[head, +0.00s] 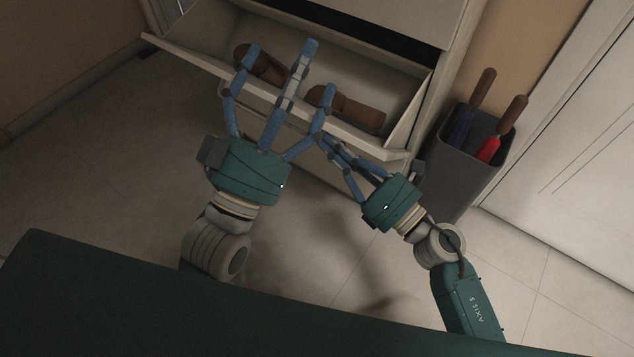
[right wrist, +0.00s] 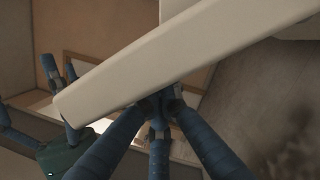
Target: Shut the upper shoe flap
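The shoe flap (head: 372,148) of the pale cabinet is tilted out and open in the head view. Two brown shoes, one at left (head: 262,66) and one at right (head: 352,108), lie in it. My left gripper (head: 283,75) has its blue fingers spread wide and overlaps the flap and shoes in the picture; contact is unclear. My right gripper (head: 325,143) is at the flap's front edge, right of the left one, its fingers drawn together. In the right wrist view the flap's pale edge (right wrist: 170,55) crosses close in front of these fingers (right wrist: 160,105), hiding their tips.
A dark grey bin (head: 455,165) with brown-handled umbrellas, one blue and one red, stands right of the cabinet. A pale panelled door (head: 575,140) is at far right. Tiled floor (head: 90,170) is clear at left.

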